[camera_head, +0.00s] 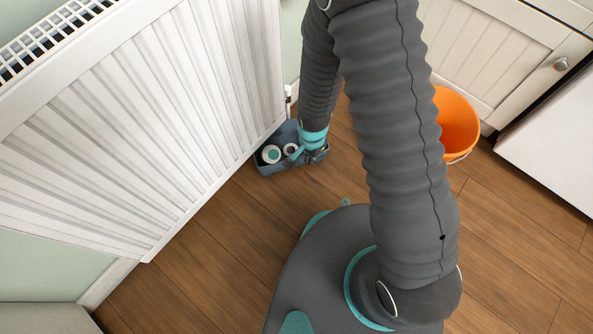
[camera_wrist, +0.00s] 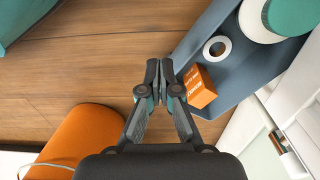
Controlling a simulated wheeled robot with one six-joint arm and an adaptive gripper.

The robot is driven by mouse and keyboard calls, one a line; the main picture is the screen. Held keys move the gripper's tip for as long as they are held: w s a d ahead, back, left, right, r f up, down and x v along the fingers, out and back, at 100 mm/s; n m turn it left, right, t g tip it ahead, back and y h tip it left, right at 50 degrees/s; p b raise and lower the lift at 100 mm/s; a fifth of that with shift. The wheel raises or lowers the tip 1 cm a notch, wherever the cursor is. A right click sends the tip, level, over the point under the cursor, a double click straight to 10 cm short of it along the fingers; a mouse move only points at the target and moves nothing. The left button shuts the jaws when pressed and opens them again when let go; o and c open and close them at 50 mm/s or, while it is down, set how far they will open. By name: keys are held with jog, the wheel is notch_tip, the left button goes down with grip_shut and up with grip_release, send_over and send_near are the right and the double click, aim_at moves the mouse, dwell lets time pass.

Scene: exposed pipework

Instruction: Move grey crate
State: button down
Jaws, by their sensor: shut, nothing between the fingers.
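The grey crate (camera_head: 275,168) stands on the wooden floor beside the lower end of the radiator. It also shows at the right of the wrist view (camera_wrist: 238,74). Inside are a teal-topped white tub (camera_wrist: 278,18), a white roll (camera_wrist: 217,48) and an orange box (camera_wrist: 199,87). My gripper (camera_head: 307,155) is at the crate's right end in the head view. In the wrist view my gripper (camera_wrist: 160,68) has its fingers together and empty, right by the crate's edge. I cannot tell whether they touch it. My arm hides part of the crate's far side.
The white radiator (camera_head: 170,110) is close along the crate's left. An orange bucket (camera_head: 457,125) stands to the right, near white cabinets (camera_head: 510,50). The wooden floor (camera_head: 215,240) between my base and the radiator is clear.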

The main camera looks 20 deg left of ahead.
jog(key=s+a, duration=0.2)
jog(key=s, duration=0.4)
jog(key=shift+a, duration=0.2)
